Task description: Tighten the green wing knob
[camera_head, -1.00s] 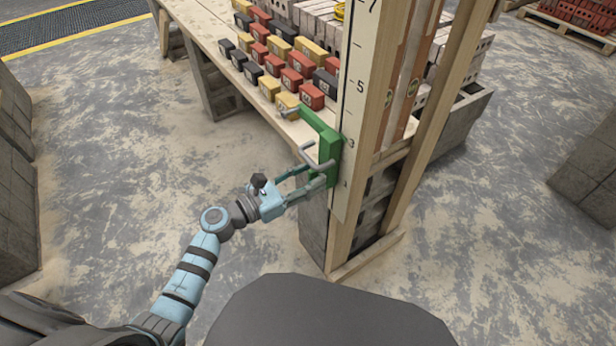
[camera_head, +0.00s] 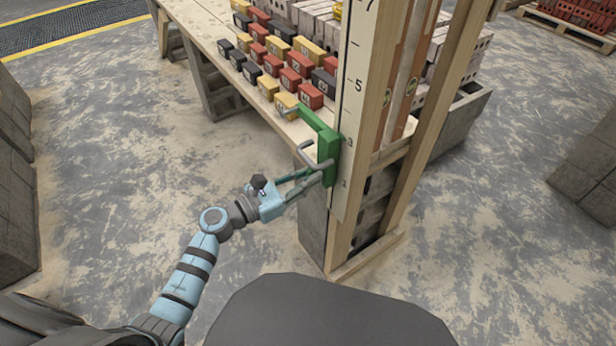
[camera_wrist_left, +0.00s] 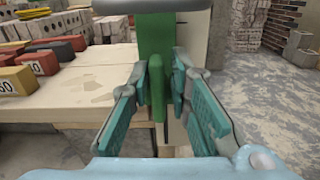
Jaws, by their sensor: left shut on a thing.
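A green clamp (camera_head: 327,150) is fixed to the tall numbered post, with a green arm reaching back over the table and a grey bar. The green wing knob (camera_wrist_left: 157,88) shows in the left wrist view as a flat upright plate below the clamp's body, between my teal fingers. My left gripper (camera_head: 318,175) comes in from the lower left and is shut on the wing knob; its fingers partly hide the knob in the head view. The left gripper also fills the lower left wrist view (camera_wrist_left: 161,85). My right gripper is not in view.
A wooden table (camera_head: 210,50) behind the clamp carries rows of red, yellow and black numbered blocks (camera_head: 285,65). The numbered post (camera_head: 352,120) and its wooden frame stand right of the gripper. The floor (camera_head: 130,150) to the left is clear.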

